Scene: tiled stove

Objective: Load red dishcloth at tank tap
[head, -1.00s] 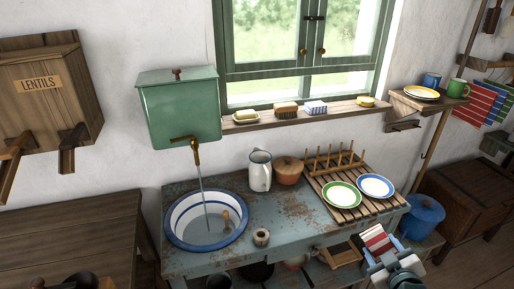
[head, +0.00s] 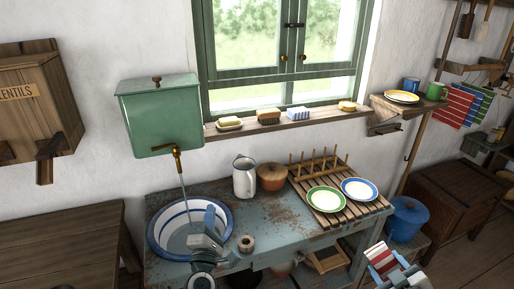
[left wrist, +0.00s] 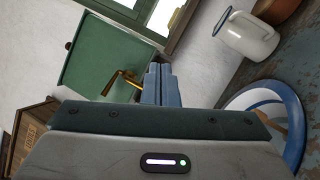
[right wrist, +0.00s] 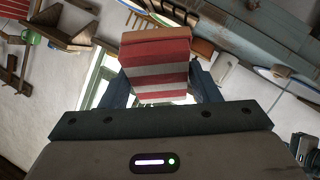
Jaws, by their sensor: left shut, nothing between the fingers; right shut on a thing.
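The green tank (head: 160,113) hangs on the wall left of the window. My left gripper (head: 210,210) is shut and empty, in front of the basin and below the tap in the head view. In the left wrist view its fingers (left wrist: 158,82) overlap the picture beside the tap (left wrist: 125,80). My right gripper is shut on the folded red-and-white striped dishcloth (head: 382,260), at the lower right. The dishcloth (right wrist: 155,68) fills the space between its fingers in the right wrist view.
A white jug (head: 244,178), brown lidded pot (head: 271,177) and small ring-shaped item (head: 246,243) stand on the worn blue table (head: 290,220). A rack (head: 320,195) holds two plates. A blue pot (head: 407,215) stands right of the table.

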